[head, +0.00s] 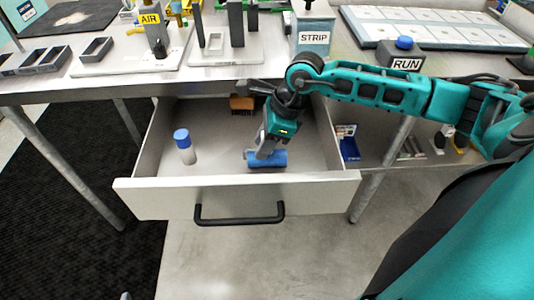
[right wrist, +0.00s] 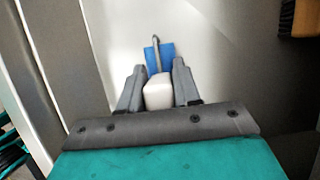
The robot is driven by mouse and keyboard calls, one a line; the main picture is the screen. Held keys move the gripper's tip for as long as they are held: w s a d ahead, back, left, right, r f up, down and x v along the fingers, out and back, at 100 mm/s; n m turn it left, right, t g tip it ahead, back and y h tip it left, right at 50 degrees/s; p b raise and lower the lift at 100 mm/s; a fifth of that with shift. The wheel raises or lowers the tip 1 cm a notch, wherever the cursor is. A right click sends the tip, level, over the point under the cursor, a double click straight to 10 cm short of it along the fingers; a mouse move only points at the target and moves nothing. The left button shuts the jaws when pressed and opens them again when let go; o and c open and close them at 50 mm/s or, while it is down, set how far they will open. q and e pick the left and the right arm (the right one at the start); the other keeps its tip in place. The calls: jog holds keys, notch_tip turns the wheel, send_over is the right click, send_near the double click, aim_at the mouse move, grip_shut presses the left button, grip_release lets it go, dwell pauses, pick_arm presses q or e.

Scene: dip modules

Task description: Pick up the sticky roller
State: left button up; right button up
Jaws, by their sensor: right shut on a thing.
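The sticky roller (head: 276,158) lies in the open drawer (head: 237,197), with its blue cylinder showing right of the middle of the drawer floor. My right gripper (head: 264,150) reaches down into the drawer and is shut on it. In the right wrist view, the fingers of the right gripper (right wrist: 157,88) stand on both sides of the white handle (right wrist: 158,95). The blue cylinder (right wrist: 160,58) and its thin metal rod show just beyond the fingertips. I cannot tell whether the roller is lifted off the drawer floor. My left gripper is not in view.
A bottle with a blue cap (head: 184,150) stands at the left in the drawer. An orange-brown object (head: 241,103) lies at the back, near my right wrist. The drawer walls surround the gripper. The table (head: 200,84) with the STRIP box (head: 313,38) overhangs the drawer's back.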

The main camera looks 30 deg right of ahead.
grip_shut()
jog(key=shift+r, duration=0.1)
notch_tip(320, 180, up, 20)
jog(key=p, duration=0.2)
jog(key=shift+o, duration=1.6)
grip_release()
jog(key=c, duration=0.4)
jog(key=shift+s, duration=0.1)
